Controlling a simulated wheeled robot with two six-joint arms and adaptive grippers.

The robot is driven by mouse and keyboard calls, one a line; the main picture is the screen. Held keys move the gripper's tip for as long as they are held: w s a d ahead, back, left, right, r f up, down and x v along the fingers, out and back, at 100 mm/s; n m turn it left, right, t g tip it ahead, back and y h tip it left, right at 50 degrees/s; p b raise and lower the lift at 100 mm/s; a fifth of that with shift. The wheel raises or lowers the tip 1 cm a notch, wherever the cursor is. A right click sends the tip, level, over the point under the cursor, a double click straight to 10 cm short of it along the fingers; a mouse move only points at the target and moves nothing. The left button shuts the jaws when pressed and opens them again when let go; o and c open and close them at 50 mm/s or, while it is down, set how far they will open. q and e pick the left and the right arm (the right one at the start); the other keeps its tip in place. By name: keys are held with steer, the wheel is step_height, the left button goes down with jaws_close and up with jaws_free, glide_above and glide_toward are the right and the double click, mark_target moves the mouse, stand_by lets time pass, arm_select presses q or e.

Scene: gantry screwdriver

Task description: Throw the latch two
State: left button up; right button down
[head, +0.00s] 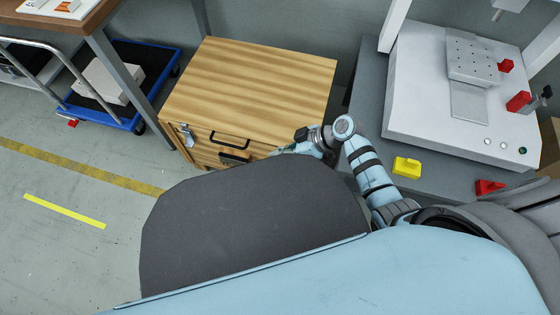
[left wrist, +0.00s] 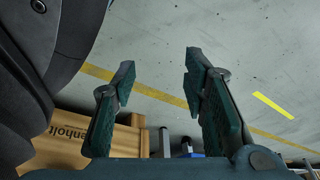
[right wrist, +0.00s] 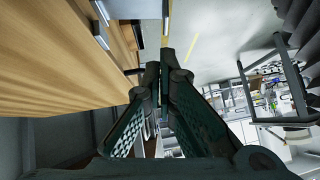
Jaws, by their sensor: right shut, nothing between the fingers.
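The wooden chest (head: 250,75) stands at the back centre, its lid down. One metal latch (head: 187,135) shows at the left of its front. I see no number on it, and a second latch cannot be made out in the head view. My right gripper (head: 278,152) is at the chest's front right, partly hidden by my own body. In the right wrist view its fingers (right wrist: 165,65) are together and empty, beside the chest (right wrist: 60,60) and its metal front fittings (right wrist: 99,30). My left gripper (left wrist: 158,75) is open and empty, with floor beyond its fingers; the head view does not show it.
A black handle (head: 230,140) sticks out of the chest front. A blue trolley (head: 105,115) with a pale box stands to the left. A grey bench (head: 440,185) with a white machine (head: 425,115) and a yellow block (head: 407,166) is at right.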

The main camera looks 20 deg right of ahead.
steer(key=shift+s+a+f+b, duration=0.1)
steer(key=shift+f+b, duration=0.05)
steer(key=shift+f, duration=0.4)
steer(key=shift+s+f+b, duration=0.1)
steer(key=shift+f+b, duration=0.05)
steer(key=shift+f, duration=0.35)
